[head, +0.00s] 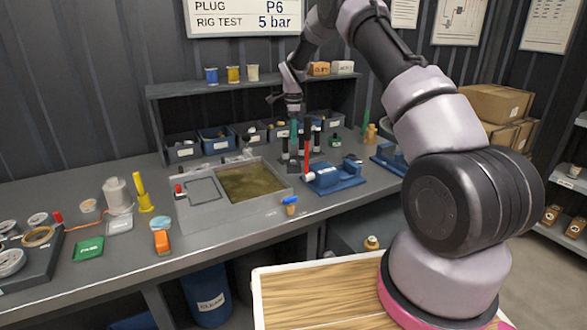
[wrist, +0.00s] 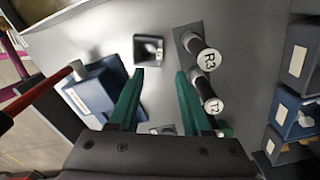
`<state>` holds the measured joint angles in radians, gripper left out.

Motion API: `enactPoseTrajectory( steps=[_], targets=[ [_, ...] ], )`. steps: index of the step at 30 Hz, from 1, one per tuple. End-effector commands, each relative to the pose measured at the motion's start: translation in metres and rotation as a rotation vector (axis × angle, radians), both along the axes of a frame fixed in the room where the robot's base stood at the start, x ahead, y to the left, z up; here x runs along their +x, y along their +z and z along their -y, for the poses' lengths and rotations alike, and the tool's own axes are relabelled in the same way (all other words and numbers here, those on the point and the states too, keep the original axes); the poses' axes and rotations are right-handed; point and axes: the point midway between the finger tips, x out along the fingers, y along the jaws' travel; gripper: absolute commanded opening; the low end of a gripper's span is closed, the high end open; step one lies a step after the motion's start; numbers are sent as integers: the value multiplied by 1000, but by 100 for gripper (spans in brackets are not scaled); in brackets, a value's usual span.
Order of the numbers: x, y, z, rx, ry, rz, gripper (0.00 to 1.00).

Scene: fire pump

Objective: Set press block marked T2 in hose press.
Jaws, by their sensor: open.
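The press block marked T2 (wrist: 211,104) is a dark cylinder with a white lettered top. In the wrist view it stands just right of my right finger, which partly overlaps it; I cannot tell if they touch. My gripper (wrist: 160,72) points down with its green fingers apart and nothing seen between the tips. In the head view my gripper (head: 294,130) is over the back of the bench, among dark posts. The hose press (head: 340,179) is blue with a raised red lever, in front of and right of my gripper. It also shows in the wrist view (wrist: 98,92), at left.
A similar block marked R3 (wrist: 208,60) stands beside T2. A dark square holder (wrist: 149,48) lies beyond my fingertips; another small one (wrist: 163,129) shows between the fingers. Labelled bins (wrist: 295,115) line the right.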

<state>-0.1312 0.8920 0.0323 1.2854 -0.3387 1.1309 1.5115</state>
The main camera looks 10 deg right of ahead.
Motion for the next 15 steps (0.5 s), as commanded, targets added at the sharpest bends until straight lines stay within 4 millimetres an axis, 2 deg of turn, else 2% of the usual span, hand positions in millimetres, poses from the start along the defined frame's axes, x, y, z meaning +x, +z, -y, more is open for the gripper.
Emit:
enactPoseTrajectory(
  steps=[3, 6, 15],
  targets=[
    [-1, -21, 1, 0, 1, -3, 49],
    [-1, -34, 1, 0, 1, -2, 49],
    [-1, -55, 0, 1, 1, -1, 49]
  ],
)
